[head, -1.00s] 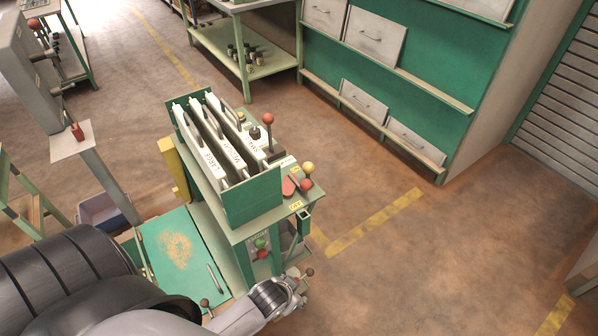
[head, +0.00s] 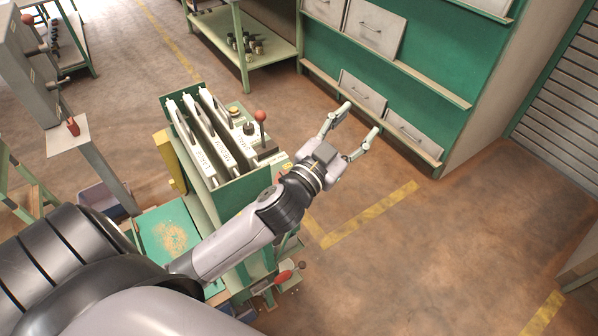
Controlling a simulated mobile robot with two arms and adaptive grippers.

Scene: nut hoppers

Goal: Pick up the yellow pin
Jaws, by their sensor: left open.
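My left gripper (head: 359,118) is open and empty, its two fingers spread apart and pointing away to the upper right. It shows above the floor, to the right of the green hopper machine (head: 248,203). I cannot clearly make out a yellow pin. The yellow ball knob seen earlier at the machine's right corner is hidden now, with my left wrist over that area. A small yellow round part (head: 233,110) shows on top of the machine. My right gripper is not in view.
A red ball lever (head: 260,116) stands up at the machine's back right. A red-handled lever (head: 284,277) sits low by my forearm. A green shelf rack with grey drawers (head: 376,29) stands behind. Floor to the right is clear.

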